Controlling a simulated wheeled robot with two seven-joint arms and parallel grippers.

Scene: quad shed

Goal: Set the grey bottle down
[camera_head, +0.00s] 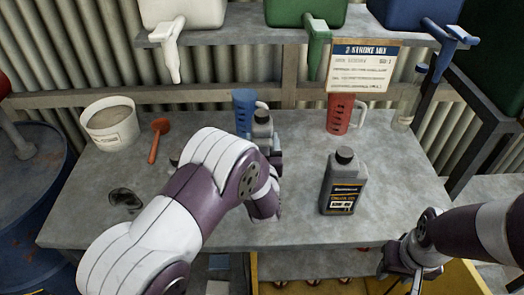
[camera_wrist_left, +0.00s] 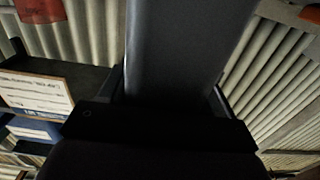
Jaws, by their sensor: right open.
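A second dark grey bottle (camera_head: 342,185) with a black cap and label stands upright to the right. My right gripper (camera_head: 400,264) is open and empty by the bench's front right edge.
A blue measuring jug (camera_head: 243,108) stands close behind the held bottle. A red jug (camera_head: 341,113) and clear bottle (camera_head: 408,105) stand at the back right. The front middle is clear.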

